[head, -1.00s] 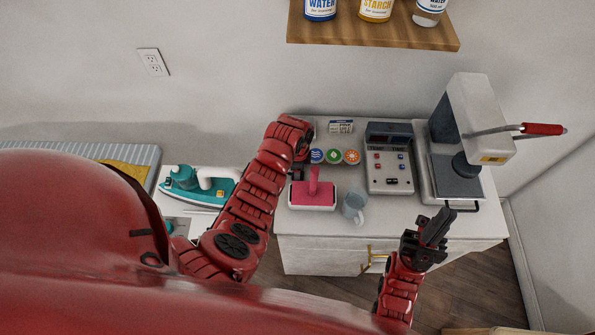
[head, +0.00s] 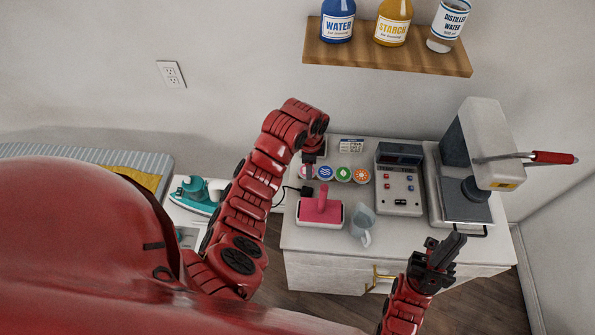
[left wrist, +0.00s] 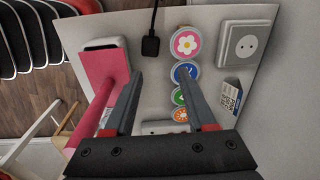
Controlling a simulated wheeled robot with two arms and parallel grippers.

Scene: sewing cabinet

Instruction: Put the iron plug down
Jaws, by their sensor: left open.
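The iron plug (left wrist: 151,46) is black and lies on the white cabinet top, its cord running off the top edge of the left wrist view. In the head view, the plug (head: 306,190) is small, beside the pink-handled tool. My left gripper (left wrist: 162,74) is open and empty. Its fingers are apart from the plug, which shows beyond and between the fingertips. In the head view, the left gripper (head: 309,170) is over the cabinet's back left part. The teal iron (head: 195,193) stands left of my left arm. My right gripper (head: 446,250) is in front of the cabinet; its jaw opening is unclear.
A grey socket (left wrist: 243,45) and several round badges (left wrist: 186,42) are close to the plug. The pink-handled tool (head: 320,212), a mug (head: 362,224), a control box (head: 399,180) and a lever press (head: 490,150) crowd the cabinet top (head: 310,240). Bottles stand on a wall shelf (head: 390,58).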

